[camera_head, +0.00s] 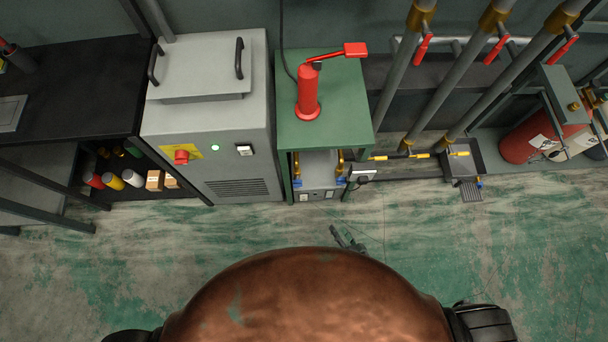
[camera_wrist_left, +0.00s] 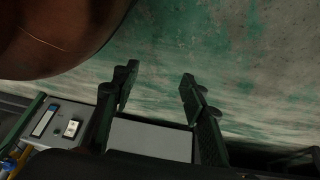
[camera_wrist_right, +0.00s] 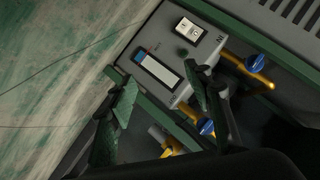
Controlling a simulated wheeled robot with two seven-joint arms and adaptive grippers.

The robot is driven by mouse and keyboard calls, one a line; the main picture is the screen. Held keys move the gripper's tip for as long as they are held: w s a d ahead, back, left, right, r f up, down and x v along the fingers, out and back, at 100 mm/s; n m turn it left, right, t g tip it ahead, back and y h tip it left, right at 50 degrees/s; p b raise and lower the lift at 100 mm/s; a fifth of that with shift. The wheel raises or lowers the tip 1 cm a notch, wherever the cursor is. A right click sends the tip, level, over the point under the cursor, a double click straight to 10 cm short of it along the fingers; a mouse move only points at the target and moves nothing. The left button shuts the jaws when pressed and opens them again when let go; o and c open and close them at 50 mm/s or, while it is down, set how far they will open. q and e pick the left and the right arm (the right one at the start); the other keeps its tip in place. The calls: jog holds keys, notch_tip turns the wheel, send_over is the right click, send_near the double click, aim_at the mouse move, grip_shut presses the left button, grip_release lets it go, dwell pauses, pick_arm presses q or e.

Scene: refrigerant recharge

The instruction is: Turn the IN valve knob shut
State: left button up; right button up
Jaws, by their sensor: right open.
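Two blue valve knobs sit on brass pipes of a grey unit in the right wrist view. One knob (camera_wrist_right: 255,63) is nearest the letters "IN" on the grey panel (camera_wrist_right: 185,55). The other knob (camera_wrist_right: 206,127) is lower, near the finger on the right. My right gripper (camera_wrist_right: 165,105) is open and empty, with its fingers over the panel's edge and apart from the IN knob. In the head view the right gripper (camera_head: 348,240) is small, in front of the unit. My left gripper (camera_wrist_left: 157,90) is open and empty in its wrist view.
A green stand (camera_head: 340,100) carries a red bottle (camera_head: 308,92) above the grey unit (camera_head: 318,170). A grey cabinet (camera_head: 215,120) stands to its left; pipes and a small tray (camera_head: 462,155) are to its right. The floor (camera_head: 230,235) in front is clear.

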jog(key=w+a+r+m+t+y+b, duration=0.2)
jog(key=w+a+m+t+y+b, duration=0.15)
jog(key=w+a+b, duration=0.5)
jog(key=m+t+b, duration=0.4)
jog(key=m+b, duration=0.2)
send_near(299, 185)
jog(key=w+f, duration=0.1)
jog(key=w, duration=0.1)
jog(key=shift+t, duration=0.25)
jog(key=b+x, duration=0.1)
jog(key=x, duration=0.6)
jog(key=shift+a+b, duration=0.35)
jog(key=shift+a, duration=0.15)
pick_arm(q)
jog(key=w+d+r+t+h, duration=0.1)
jog(key=w+d+t, duration=0.1)
jog(key=w, duration=0.3)
jog(key=w+d+r+t+h, duration=0.1)
jog(key=w+d+t, duration=0.1)
jog(key=w, duration=0.3)
jog(key=shift+d+r, duration=0.35)
jog(key=shift+d, duration=0.4)
pick_arm(e)
jog(key=shift+w+a+r, duration=0.1)
jog(key=shift+w+a, duration=0.05)
jog(key=shift+w, duration=0.2)
jog(key=shift+c, duration=0.4)
